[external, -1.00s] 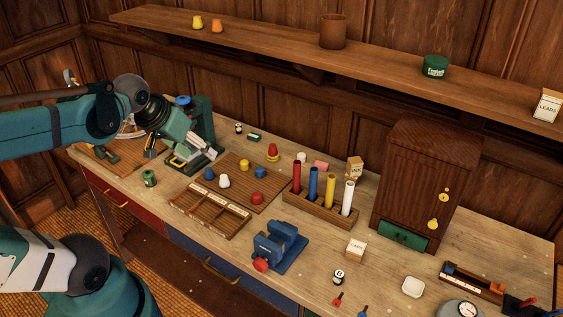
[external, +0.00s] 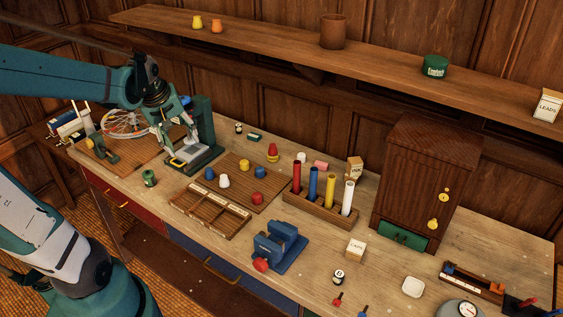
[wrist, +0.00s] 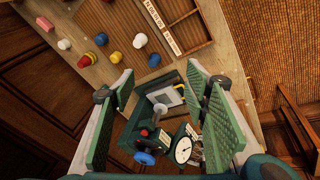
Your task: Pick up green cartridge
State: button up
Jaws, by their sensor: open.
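A small upright green cylinder with a dark top (external: 149,178) stands near the front left of the bench. A small dark green piece with a pale label (external: 254,137) lies toward the back, right of the green press. I cannot tell for sure which is the green cartridge. My gripper (external: 178,143) is over the base of the green press (external: 204,128), apart from both green pieces. In the wrist view my gripper (wrist: 160,75) has its green-padded fingers wide apart, with nothing held; the press (wrist: 168,70) shows between and beyond them.
A brown board (external: 238,172) with several coloured pieces lies right of the press, beside a compartment tray (external: 209,212). A rack of coloured tubes (external: 318,207), a blue clamp-like device (external: 279,246) and a brown cabinet (external: 425,180) stand farther right.

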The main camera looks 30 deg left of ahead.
jog(key=a+f+n+g, duration=0.2)
jog(key=a+f+n, duration=0.55)
jog(key=a, duration=0.65)
jog(key=n+h+b, duration=0.1)
jog(key=n+h, duration=0.1)
jog(key=n, duration=0.3)
send_over(147, 173)
jog(key=shift+g, duration=0.4)
jog(key=f, duration=0.8)
jog(key=shift+w+a+f, duration=0.1)
jog(key=shift+a+f, duration=0.15)
jog(key=shift+f, duration=0.05)
jog(key=shift+s+a+f+n, duration=0.2)
jog(key=shift+a+f+n, duration=0.1)
jog(key=shift+n, duration=0.05)
jog(key=shift+f, duration=0.1)
jog(key=shift+w+d+f, duration=0.1)
jog(key=shift+d+f, duration=0.05)
jog(key=shift+f, duration=1.05)
jog(key=shift+w+d+f+b, duration=0.1)
jog(key=shift+d+f+b, duration=0.15)
jog(key=shift+f, duration=1.05)
jog(key=shift+w+d+f+b, duration=0.1)
jog(key=shift+d+f, duration=0.1)
jog(key=shift+f, duration=1.05)
